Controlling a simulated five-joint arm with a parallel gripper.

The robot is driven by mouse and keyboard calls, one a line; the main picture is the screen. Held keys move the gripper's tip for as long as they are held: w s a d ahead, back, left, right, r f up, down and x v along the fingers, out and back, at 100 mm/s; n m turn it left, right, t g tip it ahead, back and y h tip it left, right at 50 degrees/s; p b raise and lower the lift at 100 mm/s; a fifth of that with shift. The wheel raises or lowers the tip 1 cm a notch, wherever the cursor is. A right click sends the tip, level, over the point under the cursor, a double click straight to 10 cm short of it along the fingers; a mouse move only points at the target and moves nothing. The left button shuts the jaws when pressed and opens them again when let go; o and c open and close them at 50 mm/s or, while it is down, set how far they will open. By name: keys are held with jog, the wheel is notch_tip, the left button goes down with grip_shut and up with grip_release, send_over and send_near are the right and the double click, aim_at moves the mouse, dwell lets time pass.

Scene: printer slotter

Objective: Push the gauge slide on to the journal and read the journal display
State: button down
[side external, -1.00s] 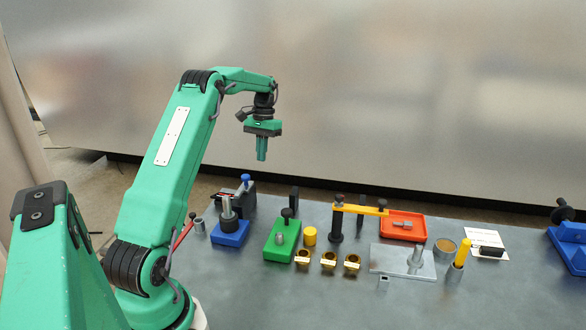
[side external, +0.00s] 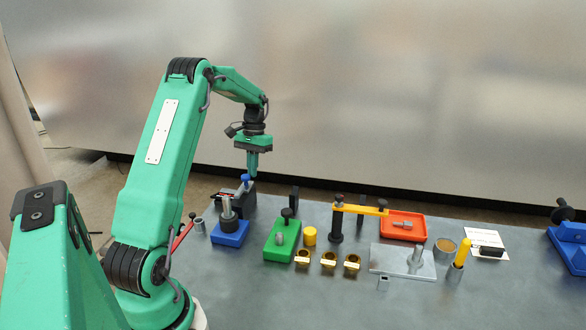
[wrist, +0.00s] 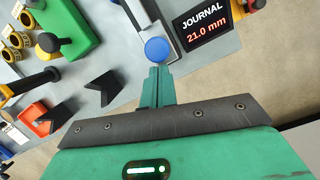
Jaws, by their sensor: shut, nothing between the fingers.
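The journal display (wrist: 203,22) is a dark screen in the wrist view; it reads "JOURNAL 21.0 mm". Beside it, a blue round knob (wrist: 157,50) tops a grey slide piece (wrist: 150,13). In the side view the blue knob (side external: 245,178) stands at the dark gauge block (side external: 243,196), behind a grey post (side external: 227,207) on a blue base (side external: 229,236). My gripper (side external: 252,175) is shut and empty, pointing down just above and beside the knob. In the wrist view its fingertips (wrist: 157,72) appear right by the knob; contact cannot be told.
A green fixture (side external: 281,245) stands to the right, with several brass rings (side external: 328,260) in front. Farther right are a yellow bar on a black post (side external: 336,225), a red tray (side external: 403,235) and a grey plate (side external: 385,262).

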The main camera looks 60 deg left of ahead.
dwell(0.3)
jog(key=shift+s+d, duration=2)
jog(key=shift+w, duration=0.1)
jog(key=shift+w+a+f, duration=0.1)
jog(key=shift+w+a, duration=0.2)
jog(key=shift+w, duration=0.2)
jog(key=shift+w+a+f, duration=0.1)
jog(key=shift+w+a, duration=0.15)
jog(key=shift+w, duration=0.2)
jog(key=w+v, duration=0.2)
jog(key=v, duration=0.8)
